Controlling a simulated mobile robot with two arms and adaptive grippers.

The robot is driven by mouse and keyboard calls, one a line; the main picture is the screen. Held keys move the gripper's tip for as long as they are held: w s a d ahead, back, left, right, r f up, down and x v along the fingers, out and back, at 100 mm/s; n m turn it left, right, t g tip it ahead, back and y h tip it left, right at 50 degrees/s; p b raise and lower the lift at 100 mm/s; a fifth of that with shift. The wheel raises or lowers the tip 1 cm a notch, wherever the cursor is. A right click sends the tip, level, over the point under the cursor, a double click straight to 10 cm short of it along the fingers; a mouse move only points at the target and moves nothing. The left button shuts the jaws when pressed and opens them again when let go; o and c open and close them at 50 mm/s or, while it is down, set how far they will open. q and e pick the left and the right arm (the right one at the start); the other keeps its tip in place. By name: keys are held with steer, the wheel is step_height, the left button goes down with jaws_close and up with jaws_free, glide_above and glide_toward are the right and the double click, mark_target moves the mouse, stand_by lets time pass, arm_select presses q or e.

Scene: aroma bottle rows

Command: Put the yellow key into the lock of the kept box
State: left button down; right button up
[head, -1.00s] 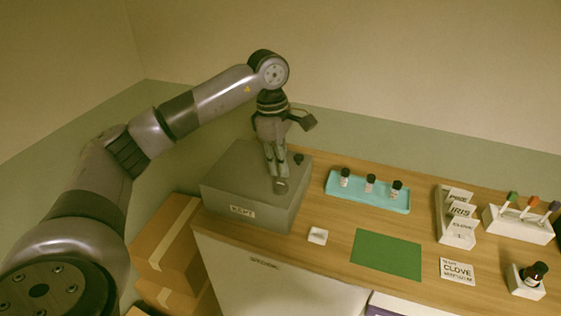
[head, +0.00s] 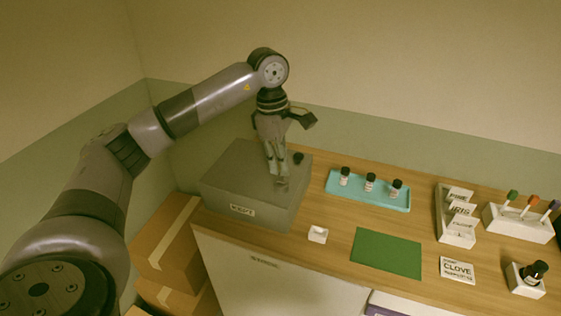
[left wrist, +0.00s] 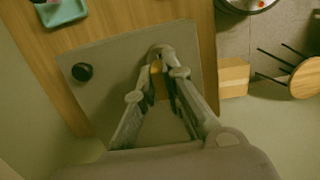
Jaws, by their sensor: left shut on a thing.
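The grey kept box (head: 225,196) stands at the left end of the counter, with a label on its front; its lid also fills the left wrist view (left wrist: 105,108). My left gripper (head: 281,180) points down over the right part of the box lid. In the left wrist view its fingers (left wrist: 161,62) are closed on the yellow key (left wrist: 157,82), which shows as a yellow strip between them. The key's lower end and the lock are hidden by the fingertips, so I cannot tell whether the key is in the lock. My right gripper is out of view.
A black knob (head: 298,158) sits on the lid beside the gripper. A teal tray (head: 338,191) with three bottles, a small white block (head: 318,234), a green mat (head: 387,253) and label holders (head: 441,225) lie to the right. Cardboard boxes (head: 165,240) stand below left.

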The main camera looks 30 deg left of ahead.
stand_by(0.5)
arm_select(q)
steer(key=shift+f+b, duration=0.55)
steer(key=shift+f, duration=0.15)
steer(key=shift+f+b, duration=0.6)
steer(key=shift+f, duration=0.2)
steer(key=c, duration=1.6)
jaws_free()
steer(key=shift+r, duration=0.1)
steer(key=r, duration=0.4)
steer(key=a+r, duration=0.1)
steer(key=r, duration=0.7)
steer(key=shift+s+a, duration=0.15)
steer(key=shift+a, duration=0.1)
steer(key=shift+s+f, duration=0.1)
steer(key=shift+f, duration=0.05)
